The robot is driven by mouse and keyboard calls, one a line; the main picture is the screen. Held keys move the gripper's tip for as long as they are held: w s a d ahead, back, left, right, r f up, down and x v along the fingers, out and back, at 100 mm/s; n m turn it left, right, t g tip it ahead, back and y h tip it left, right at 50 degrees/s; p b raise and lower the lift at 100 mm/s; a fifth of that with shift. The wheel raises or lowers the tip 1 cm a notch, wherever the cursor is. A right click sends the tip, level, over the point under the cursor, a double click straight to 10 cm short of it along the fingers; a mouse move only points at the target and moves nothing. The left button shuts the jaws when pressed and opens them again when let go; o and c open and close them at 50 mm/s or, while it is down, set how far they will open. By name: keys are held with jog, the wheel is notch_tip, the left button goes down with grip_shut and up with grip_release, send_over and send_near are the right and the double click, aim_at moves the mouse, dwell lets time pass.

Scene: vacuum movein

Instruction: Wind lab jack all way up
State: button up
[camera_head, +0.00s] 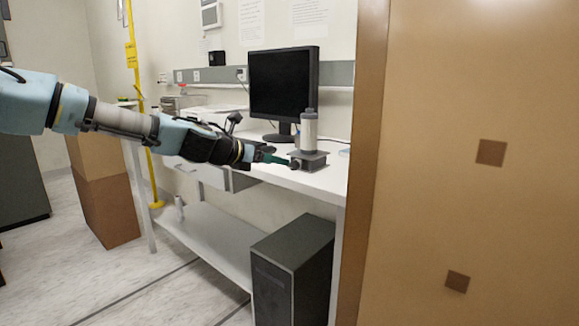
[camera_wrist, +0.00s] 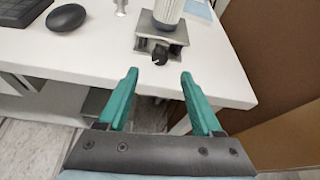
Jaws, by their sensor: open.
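The lab jack (camera_head: 309,160) is a small dark grey stand on the white desk, near its front edge. It looks low, with its top plate not far above its base. A light cylindrical vessel (camera_head: 308,131) stands upright on it. In the wrist view the jack (camera_wrist: 148,42) lies just beyond my fingers, and its black knob (camera_wrist: 160,56) faces me. My gripper (camera_wrist: 158,78) has green fingers spread apart with nothing between them. The knob sits ahead of the gap between the fingertips. In the head view my gripper (camera_head: 278,157) reaches in from the left, close to the knob.
A monitor (camera_head: 284,88) stands behind the jack. A mouse (camera_wrist: 66,17) and keyboard (camera_wrist: 22,10) lie on the desk to the left. A tall brown panel (camera_head: 480,150) closes off the right. A dark computer case (camera_head: 293,270) stands under the desk.

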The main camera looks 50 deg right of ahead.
aim_at(292, 165)
jog(key=p+x, duration=0.1)
jog(key=x, duration=0.6)
jog(key=shift+d+f, duration=0.2)
jog(key=shift+d, duration=0.05)
grip_shut()
dwell(0.3)
